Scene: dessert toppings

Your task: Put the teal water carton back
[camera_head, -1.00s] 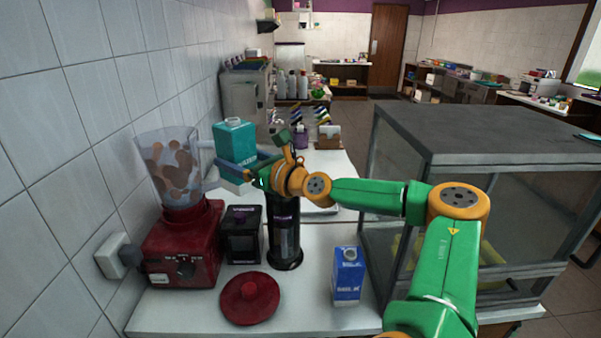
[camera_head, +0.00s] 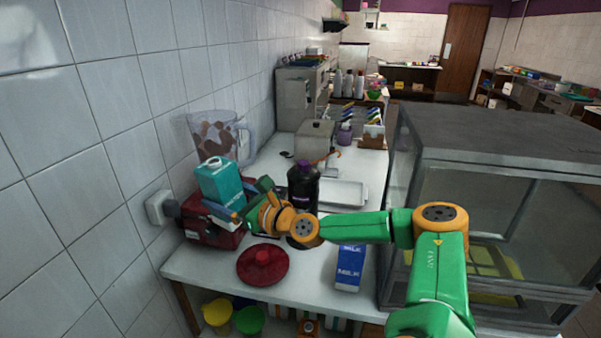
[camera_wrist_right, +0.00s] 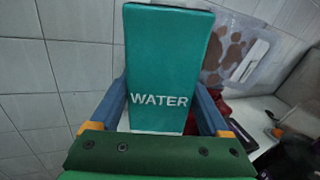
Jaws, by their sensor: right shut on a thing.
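The teal water carton (camera_head: 220,180) is held up in front of the red blender's base, below and in front of its clear jug. My right gripper (camera_head: 232,207) is shut on it, and the carton is slightly tilted in the head view. In the right wrist view the carton (camera_wrist_right: 168,70) sits between the two blue fingers, with the word WATER facing the camera. My arm and the carton hide part of the blender base. My left gripper is not in view.
The blender (camera_head: 208,228) with its jug of brown pieces stands by the wall. A red lid (camera_head: 263,265), a blue milk carton (camera_head: 350,268) and a dark bottle (camera_head: 303,185) are on the white counter (camera_head: 200,268). A glass case (camera_head: 500,210) stands at right.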

